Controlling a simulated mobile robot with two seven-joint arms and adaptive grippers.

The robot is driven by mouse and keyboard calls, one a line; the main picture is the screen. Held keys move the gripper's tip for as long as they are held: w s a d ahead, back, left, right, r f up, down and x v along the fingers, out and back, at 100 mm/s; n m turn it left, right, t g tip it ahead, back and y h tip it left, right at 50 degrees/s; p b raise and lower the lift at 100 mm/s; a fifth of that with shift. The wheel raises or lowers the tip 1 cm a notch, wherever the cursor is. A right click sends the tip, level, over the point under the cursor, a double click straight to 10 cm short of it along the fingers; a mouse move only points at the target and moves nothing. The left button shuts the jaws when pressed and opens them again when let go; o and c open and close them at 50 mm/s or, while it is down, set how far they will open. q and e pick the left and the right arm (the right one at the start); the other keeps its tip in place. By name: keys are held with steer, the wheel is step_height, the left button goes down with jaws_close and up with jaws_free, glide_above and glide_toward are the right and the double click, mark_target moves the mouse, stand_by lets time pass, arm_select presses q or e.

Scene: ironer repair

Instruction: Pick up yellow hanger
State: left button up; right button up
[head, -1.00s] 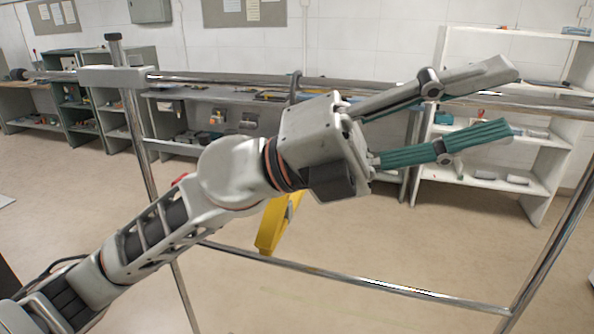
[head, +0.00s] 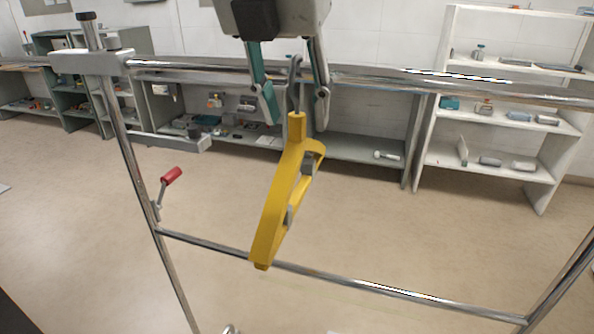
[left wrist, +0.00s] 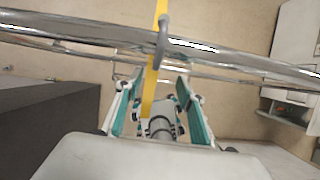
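The yellow hanger (head: 275,210) hangs by its grey hook from the chrome rail in the head view, turned nearly edge-on. My left gripper (head: 295,108) points down from above, with its teal-padded fingers spread on either side of the hook. It is open and does not appear to touch the hanger. In the left wrist view the hanger (left wrist: 149,95) shows as a narrow yellow strip, and the gripper's fingers (left wrist: 160,112) stand apart with the strip between them.
The chrome rail (head: 420,82) crosses the rack just behind the fingers. A lower crossbar (head: 390,288) runs beneath the hanger. A red-handled crank (head: 171,175) sits on the left post. White shelves (head: 490,165) stand far back right.

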mark_target(294, 126)
arm_select(q)
steer(key=shift+w+a+r, duration=0.15)
steer(key=shift+w+a, duration=0.05)
steer(key=shift+a, duration=0.15)
steer(key=shift+w+f, duration=0.15)
steer(key=shift+f, duration=0.15)
steer(key=x, duration=0.3)
steer(key=w+p+x, duration=0.1)
steer(key=x, duration=0.2)
steer(key=shift+w+f, duration=0.15)
steer(key=shift+w, duration=0.15)
jaws_close()
